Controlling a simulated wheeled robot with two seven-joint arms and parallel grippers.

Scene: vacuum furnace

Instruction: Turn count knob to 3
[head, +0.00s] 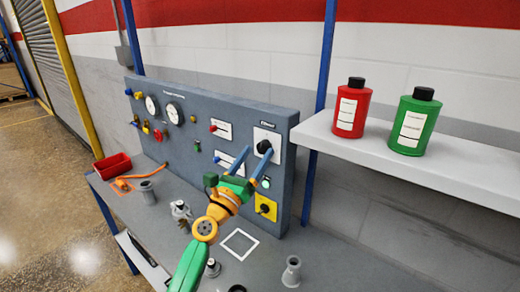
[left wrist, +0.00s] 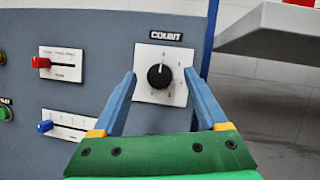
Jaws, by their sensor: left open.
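The count knob (head: 264,147) is a round black knob on a white square plate at the right end of the grey panel. It also shows in the left wrist view (left wrist: 159,77), under the label COUNT (left wrist: 166,35), with its white mark pointing roughly up. The numbers around it are too small to read surely. My left gripper (head: 258,151) is open, its two blue fingers pointing at the panel. In the left wrist view the fingers lie on either side of the knob, with gaps; I cannot tell how far the tips are from the plate. My right gripper is out of view.
A red slider (left wrist: 41,62) and a blue slider (left wrist: 46,126) sit left of the knob. A yellow plate (head: 266,208) with a black switch is below it. A shelf (head: 430,165) with red (head: 352,108) and green (head: 416,122) bottles juts out at right. Several metal parts stand on the bench.

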